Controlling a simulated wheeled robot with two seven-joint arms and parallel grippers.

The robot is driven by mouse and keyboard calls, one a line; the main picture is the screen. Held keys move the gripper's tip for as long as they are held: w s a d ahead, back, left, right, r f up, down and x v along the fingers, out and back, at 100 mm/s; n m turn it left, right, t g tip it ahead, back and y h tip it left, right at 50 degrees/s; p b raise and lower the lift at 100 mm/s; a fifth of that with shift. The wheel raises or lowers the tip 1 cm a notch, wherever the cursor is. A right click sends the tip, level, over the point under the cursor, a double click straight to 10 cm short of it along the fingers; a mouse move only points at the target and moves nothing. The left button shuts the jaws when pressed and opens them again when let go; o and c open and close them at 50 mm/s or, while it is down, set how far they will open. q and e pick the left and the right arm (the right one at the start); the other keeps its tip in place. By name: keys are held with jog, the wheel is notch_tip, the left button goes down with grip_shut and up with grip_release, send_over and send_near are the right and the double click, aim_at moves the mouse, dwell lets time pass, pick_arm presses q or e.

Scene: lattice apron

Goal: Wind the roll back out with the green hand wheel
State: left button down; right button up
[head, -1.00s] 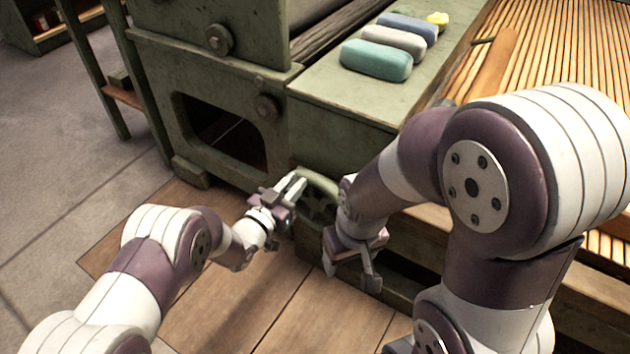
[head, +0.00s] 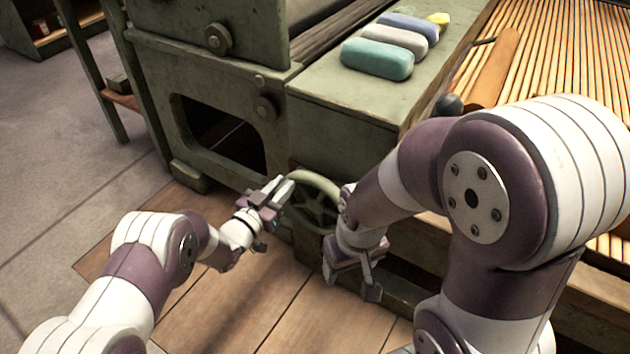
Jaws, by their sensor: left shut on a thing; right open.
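The green hand wheel (head: 318,181) is on the side of the green machine, low and near the middle of the head view. Its right part is hidden behind my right arm. My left gripper (head: 283,189) is shut on the wheel's rim at its left side. My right gripper (head: 352,281) is open and empty, just below and to the right of the wheel, apart from it. A dark roller (head: 335,32) shows inside the machine's top; I cannot tell whether it is the roll.
A teal block (head: 377,59), a grey block (head: 394,40) and a blue block (head: 410,27) lie on the machine's green top (head: 335,95). A slatted wooden bed (head: 560,55) lies right. A dark ball knob (head: 449,104) is near its edge. Plank floor (head: 215,300) is clear.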

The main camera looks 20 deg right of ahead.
pick_arm(q)
jog(key=f+b, duration=0.1)
jog(key=w+a+f+b, duration=0.1)
jog(key=f, duration=0.1)
jog(key=shift+w, duration=0.15)
notch_tip(320, 180, down, 4)
jog(key=b, duration=0.2)
jog(key=shift+w+a+r+b, duration=0.15)
jog(key=shift+b, duration=0.2)
